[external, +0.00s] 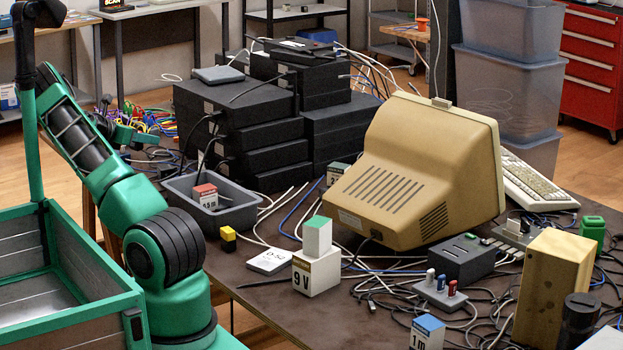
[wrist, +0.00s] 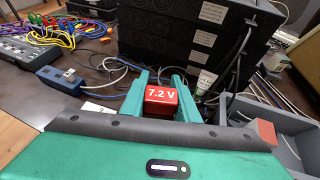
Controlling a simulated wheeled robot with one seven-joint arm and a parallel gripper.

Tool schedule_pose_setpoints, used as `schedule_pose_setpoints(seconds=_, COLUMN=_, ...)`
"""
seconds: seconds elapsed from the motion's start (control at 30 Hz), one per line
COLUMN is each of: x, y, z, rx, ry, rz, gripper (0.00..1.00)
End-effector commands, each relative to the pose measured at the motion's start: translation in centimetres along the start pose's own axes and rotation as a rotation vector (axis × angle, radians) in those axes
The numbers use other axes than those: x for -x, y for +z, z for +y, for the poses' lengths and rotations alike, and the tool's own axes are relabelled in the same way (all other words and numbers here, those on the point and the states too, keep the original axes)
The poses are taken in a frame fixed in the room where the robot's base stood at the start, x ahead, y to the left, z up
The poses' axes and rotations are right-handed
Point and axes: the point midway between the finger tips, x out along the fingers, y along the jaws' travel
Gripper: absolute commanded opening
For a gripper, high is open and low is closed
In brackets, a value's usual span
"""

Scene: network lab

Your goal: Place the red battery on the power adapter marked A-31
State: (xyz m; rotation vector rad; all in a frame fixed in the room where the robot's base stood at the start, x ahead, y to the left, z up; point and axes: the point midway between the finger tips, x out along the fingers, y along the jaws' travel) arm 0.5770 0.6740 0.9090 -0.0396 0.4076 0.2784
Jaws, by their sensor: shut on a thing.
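My gripper (wrist: 159,88) is shut on the red battery (wrist: 161,103), a small red block marked "7.2 V" that sits between the two green fingers in the wrist view. In the external view my gripper (external: 130,134) is at the left, beyond the grey bin, and I cannot make out the battery there. I cannot read the mark A-31 in either view. A blue box (wrist: 60,79) with a pale top part lies left of the fingers in the wrist view; I cannot tell whether it is the adapter. A white label (wrist: 98,108) is partly hidden by my gripper.
A grey bin (external: 236,214) holds a red-topped box (external: 205,196). Stacked black units (external: 238,127) stand behind it. Coloured cables (wrist: 75,32) lie at the wrist view's upper left.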

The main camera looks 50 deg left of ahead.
Motion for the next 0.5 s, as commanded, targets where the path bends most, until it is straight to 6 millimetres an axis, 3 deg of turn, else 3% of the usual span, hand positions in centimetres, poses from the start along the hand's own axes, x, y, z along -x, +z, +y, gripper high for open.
schedule_pose_setpoints(seconds=0.1, x=0.1, y=1.7, z=3.2, rx=0.028, ry=0.054, rz=-0.008, gripper=0.04)
schedule_pose_setpoints(seconds=0.23, x=0.2, y=2.7, z=5.2, rx=0.053, ry=0.089, rz=-0.012, gripper=0.04)
schedule_pose_setpoints(seconds=0.37, x=-0.8, y=2.9, z=5.2, rx=0.062, ry=0.097, rz=-0.013, gripper=0.04)
schedule_pose_setpoints(seconds=0.5, x=-3.5, y=2.4, z=3.9, rx=0.062, ry=0.095, rz=-0.013, gripper=0.04)
